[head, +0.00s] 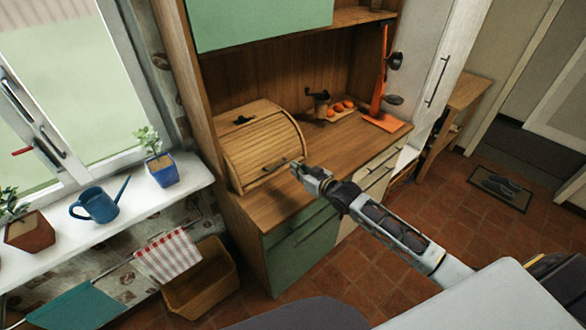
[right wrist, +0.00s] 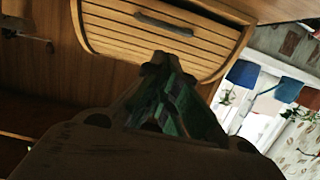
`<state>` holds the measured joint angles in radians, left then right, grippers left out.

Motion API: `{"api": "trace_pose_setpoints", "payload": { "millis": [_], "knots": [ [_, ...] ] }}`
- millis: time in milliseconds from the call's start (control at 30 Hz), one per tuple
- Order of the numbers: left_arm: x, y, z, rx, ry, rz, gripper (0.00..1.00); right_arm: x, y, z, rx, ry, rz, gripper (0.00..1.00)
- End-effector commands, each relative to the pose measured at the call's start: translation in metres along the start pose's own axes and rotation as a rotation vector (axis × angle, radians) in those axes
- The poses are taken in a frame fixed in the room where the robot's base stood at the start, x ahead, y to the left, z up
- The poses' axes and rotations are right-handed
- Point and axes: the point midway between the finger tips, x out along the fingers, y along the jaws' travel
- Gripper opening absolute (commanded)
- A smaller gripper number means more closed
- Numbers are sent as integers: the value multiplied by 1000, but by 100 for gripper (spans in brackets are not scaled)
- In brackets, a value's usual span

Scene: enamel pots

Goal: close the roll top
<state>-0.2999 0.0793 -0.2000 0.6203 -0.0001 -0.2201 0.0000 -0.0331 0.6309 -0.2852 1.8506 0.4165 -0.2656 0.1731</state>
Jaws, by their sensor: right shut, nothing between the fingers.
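The wooden bread box with its slatted roll top (head: 262,147) stands on the counter of the hutch. The slats cover its curved front, and a dark handle (head: 274,165) sits low on them, near the counter. My right gripper (head: 298,168) is shut and empty, just right of the handle in the head view; I cannot tell whether it touches the box. In the right wrist view the slats (right wrist: 160,37) and the handle (right wrist: 164,24) show beyond the shut fingers (right wrist: 160,65). My left gripper is not in view.
A coffee grinder (head: 319,104), a tray of orange fruit (head: 341,107) and an orange stand (head: 380,108) are at the back right of the counter (head: 345,143). The counter front is clear. A windowsill with a watering can (head: 97,206) and plants is at left.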

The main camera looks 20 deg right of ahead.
Motion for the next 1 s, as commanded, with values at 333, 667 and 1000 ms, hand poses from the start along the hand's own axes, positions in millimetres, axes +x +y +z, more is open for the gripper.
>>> {"api": "trace_pose_setpoints", "payload": {
  "millis": [333, 667, 1000],
  "knots": [
    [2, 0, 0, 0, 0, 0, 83, -14, 0, 1, 0, -1, 0, 0],
    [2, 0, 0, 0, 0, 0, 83, -15, 0, 1, 0, 0, 0, 0],
    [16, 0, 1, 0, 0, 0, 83, -12, -7, 23, 31, -5, 0, 0]
  ]
}}
